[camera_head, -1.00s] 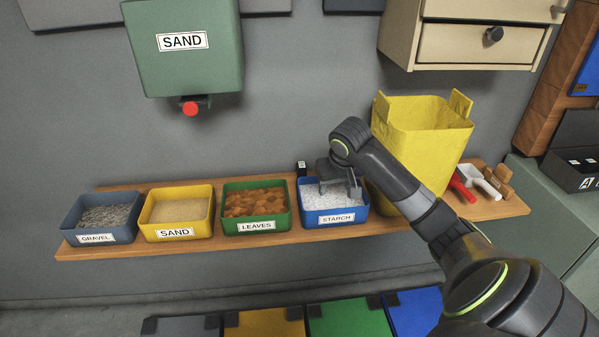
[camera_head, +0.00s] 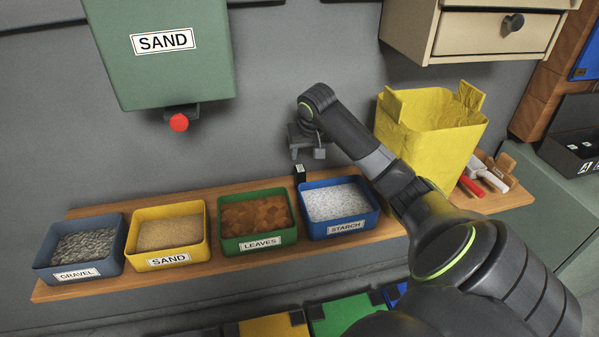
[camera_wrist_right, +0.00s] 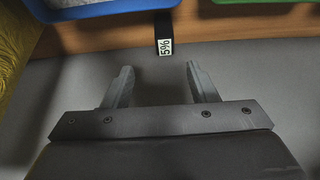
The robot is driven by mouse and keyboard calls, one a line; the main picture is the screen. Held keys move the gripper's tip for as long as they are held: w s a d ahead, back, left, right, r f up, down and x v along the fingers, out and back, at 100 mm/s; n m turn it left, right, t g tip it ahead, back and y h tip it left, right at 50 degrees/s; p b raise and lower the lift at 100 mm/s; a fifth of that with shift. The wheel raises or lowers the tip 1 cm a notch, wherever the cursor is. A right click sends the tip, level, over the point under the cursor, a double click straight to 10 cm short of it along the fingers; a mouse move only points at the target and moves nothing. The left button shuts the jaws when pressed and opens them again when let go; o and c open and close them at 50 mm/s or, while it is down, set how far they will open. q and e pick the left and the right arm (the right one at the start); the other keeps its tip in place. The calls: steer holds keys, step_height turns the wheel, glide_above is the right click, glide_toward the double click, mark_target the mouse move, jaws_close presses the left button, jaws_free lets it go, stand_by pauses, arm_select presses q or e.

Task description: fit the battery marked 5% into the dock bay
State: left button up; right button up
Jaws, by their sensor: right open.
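The battery marked 5% (camera_wrist_right: 165,45) is a small black block with a white label, standing on the wooden shelf. In the head view it is the dark block (camera_head: 300,173) behind the gap between the leaves and starch bins. My right gripper (camera_head: 308,152) is near the wall, just above and behind the battery in the head view. In the right wrist view its open fingers (camera_wrist_right: 160,68) are empty, with the battery ahead, between their tips and apart from them. I cannot make out the dock bay. My left gripper is not in view.
The starch bin (camera_head: 370,212) and leaves bin (camera_head: 228,232) flank the battery closely. The yellow bag (camera_head: 430,140) stands right of my gripper. A sand dispenser (camera_head: 160,75) hangs at left and a drawer cabinet (camera_head: 480,35) at upper right. A black case (camera_head: 570,150) is at far right.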

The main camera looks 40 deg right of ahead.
mark_target(300, 169)
steer(key=x, duration=0.6)
steer(key=shift+w, duration=0.15)
steer(key=shift+a+x, duration=0.15)
steer(key=shift+x, duration=1.15)
steer(key=shift+a+x, duration=0.15)
steer(key=shift+x, duration=1.15)
steer(key=shift+w, duration=0.15)
jaws_close()
